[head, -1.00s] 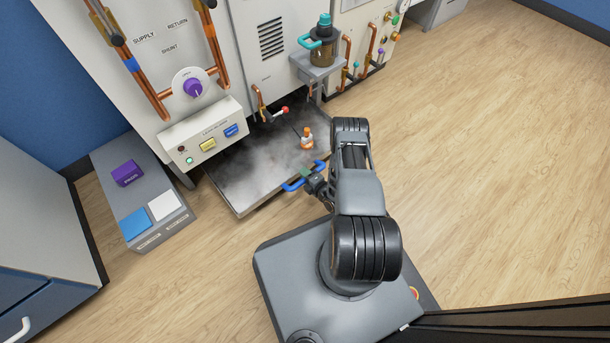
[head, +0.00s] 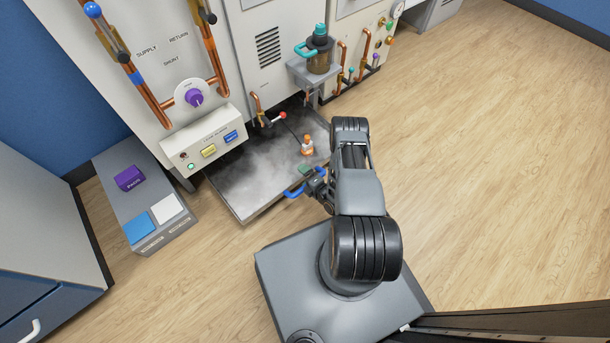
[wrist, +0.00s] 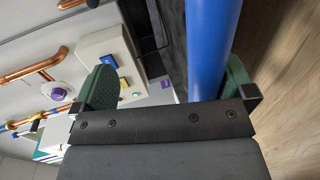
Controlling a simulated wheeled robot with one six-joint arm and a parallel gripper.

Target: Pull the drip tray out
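The drip tray (head: 232,196) is a grey, stained metal tray low at the foot of the cabinet, sticking out over the floor. A blue handle (head: 294,194) is at its front edge, partly hidden by my gripper. My gripper (head: 306,177) is at the handle. In the wrist view the blue handle (wrist: 212,45) runs between my two green fingers, close to the right finger, with a wide gap to the left finger. The fingers are apart and the gripper is open. Whether the right finger touches the handle, I cannot tell.
A small orange-and-white object (head: 308,146) stands on the tray. A shelf with a teal-topped jar (head: 319,50) is at the upper right. A low grey box (head: 153,205) stands left. The wooden floor at right (head: 480,170) is clear.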

